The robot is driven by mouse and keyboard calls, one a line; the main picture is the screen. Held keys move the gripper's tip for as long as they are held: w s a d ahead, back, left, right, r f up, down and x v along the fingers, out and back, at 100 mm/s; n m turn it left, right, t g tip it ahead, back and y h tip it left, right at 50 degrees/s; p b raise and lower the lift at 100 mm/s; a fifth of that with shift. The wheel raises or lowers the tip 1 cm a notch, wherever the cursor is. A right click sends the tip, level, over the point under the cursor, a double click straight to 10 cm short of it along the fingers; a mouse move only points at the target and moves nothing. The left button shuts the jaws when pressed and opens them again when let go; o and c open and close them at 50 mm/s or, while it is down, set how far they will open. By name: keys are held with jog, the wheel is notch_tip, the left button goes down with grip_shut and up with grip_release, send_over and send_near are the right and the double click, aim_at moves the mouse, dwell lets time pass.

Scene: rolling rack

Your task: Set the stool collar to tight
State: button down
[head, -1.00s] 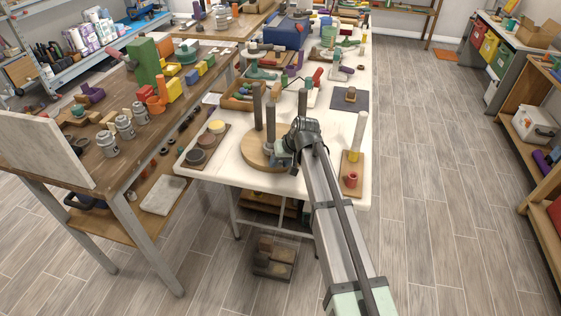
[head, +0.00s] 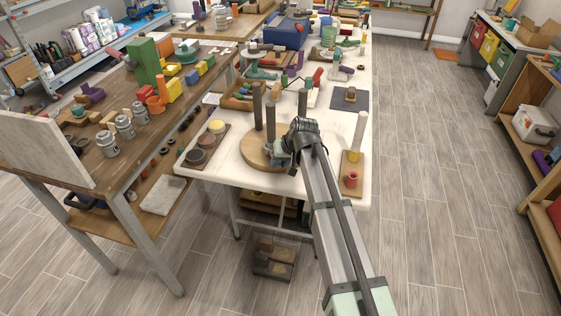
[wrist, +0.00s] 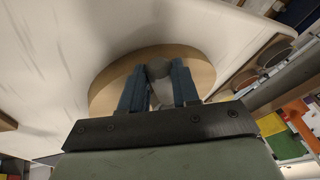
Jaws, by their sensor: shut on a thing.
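The stool lies upside down on the white table, its round wooden seat (head: 250,157) flat and its grey legs (head: 257,103) standing up. The seat also shows in the wrist view (wrist: 103,92). My gripper (head: 283,150) is low over the right part of the seat. In the wrist view its two blue fingers (wrist: 158,88) are closed in on a grey, round-topped piece (wrist: 158,70), which I take to be the stool collar. The fingers hide most of it, and its tightness cannot be read.
A board with round pots (head: 205,142) lies left of the stool. A wooden stand with a pale upright post (head: 359,130) and a red cup (head: 351,179) is to the right. A grey mat (head: 349,99) and a cluttered tray (head: 238,97) are behind.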

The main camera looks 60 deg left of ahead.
jog(key=shift+s+a+m+t, duration=0.15)
jog(key=shift+s+m+t, duration=0.15)
jog(key=shift+s+m, duration=0.5)
jog(key=shift+s+a+m+t, duration=0.25)
jog(key=shift+s+m, duration=0.2)
jog(key=shift+m, duration=0.1)
jog(key=shift+s+a+m+t, duration=0.25)
jog(key=shift+s+m, duration=0.15)
jog(key=shift+m, duration=0.15)
jog(key=shift+s+a+m+t, duration=0.45)
jog(key=shift+s+a+m, duration=0.15)
jog(key=shift+m, duration=0.35)
jog(key=shift+s+a+m+t, duration=0.45)
jog(key=shift+s+a+m, duration=0.1)
jog(key=shift+m, duration=0.4)
jog(key=c, duration=1.1)
grip_release()
jog(key=v, duration=1.3)
jog(key=shift+s+r, duration=0.15)
jog(key=shift+r, duration=0.25)
